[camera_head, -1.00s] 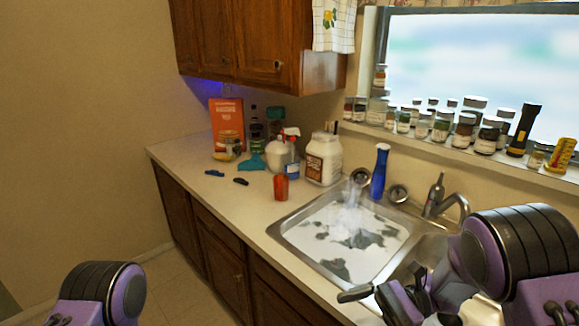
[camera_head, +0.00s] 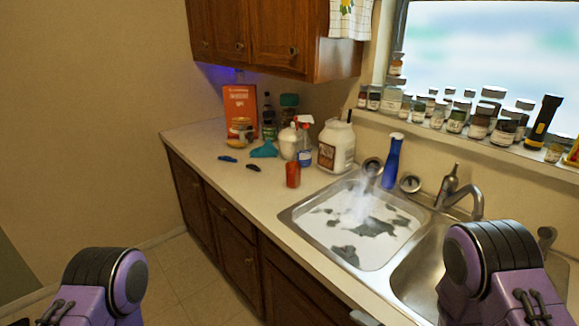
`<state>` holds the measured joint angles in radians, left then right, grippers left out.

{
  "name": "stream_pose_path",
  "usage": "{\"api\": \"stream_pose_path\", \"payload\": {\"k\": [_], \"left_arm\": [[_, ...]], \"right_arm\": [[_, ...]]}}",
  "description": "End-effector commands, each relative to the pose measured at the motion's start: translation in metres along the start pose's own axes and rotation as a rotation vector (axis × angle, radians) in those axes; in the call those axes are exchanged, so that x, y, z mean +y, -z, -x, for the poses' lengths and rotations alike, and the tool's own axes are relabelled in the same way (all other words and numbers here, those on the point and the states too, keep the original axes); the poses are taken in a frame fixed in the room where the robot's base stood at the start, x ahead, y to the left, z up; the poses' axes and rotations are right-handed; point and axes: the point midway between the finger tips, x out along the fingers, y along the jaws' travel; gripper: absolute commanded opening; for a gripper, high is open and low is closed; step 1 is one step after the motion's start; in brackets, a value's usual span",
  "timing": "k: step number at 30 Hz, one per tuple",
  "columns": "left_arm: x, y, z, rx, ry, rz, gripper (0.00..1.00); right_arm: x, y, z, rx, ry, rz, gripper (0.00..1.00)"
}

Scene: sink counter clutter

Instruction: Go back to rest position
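My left arm shows only as a purple and black joint at the lower left of the head view; its gripper is out of the picture. My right arm shows as a purple and black joint at the lower right, in front of the right sink basin. A small grey tip (camera_head: 364,318) shows at the bottom edge beside it, too little to tell the state of the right gripper. No held object is visible.
The sink (camera_head: 290,216) has a left basin with white suds and an empty right one. A red cup (camera_head: 293,175), white jug (camera_head: 337,146), blue bottle (camera_head: 391,162) and orange box (camera_head: 240,106) stand on the counter (camera_head: 225,187). Jars line the windowsill. The floor (camera_head: 190,275) in front is clear.

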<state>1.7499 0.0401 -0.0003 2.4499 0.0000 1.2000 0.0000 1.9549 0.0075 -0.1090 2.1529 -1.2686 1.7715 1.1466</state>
Motion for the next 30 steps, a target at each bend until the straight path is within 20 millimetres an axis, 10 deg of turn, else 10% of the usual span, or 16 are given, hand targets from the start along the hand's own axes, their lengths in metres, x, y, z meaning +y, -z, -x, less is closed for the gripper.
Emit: {"api": "stream_pose_path", "payload": {"k": [9, 16, 24, 30], "left_arm": [[0.000, 0.000, 0.000, 0.000, 0.000, 0.000, 1.00], [0.000, 0.000, 0.000, 0.000, 0.000, 0.000, 1.00], [0.007, -0.034, -0.081, -0.001, 0.000, 0.000, 1.00], [0.009, -0.039, -0.095, 0.000, 0.000, 0.000, 1.00]], "right_arm": [[0.148, 0.010, 0.115, 0.365, -0.759, 0.520, 1.00], [0.201, -0.014, 0.219, 0.259, -1.260, 0.667, 1.00], [0.282, 0.007, 0.190, 0.268, -1.250, 0.672, 1.00], [0.295, 0.010, 0.185, 0.270, -1.248, 0.673, 1.00]]}}
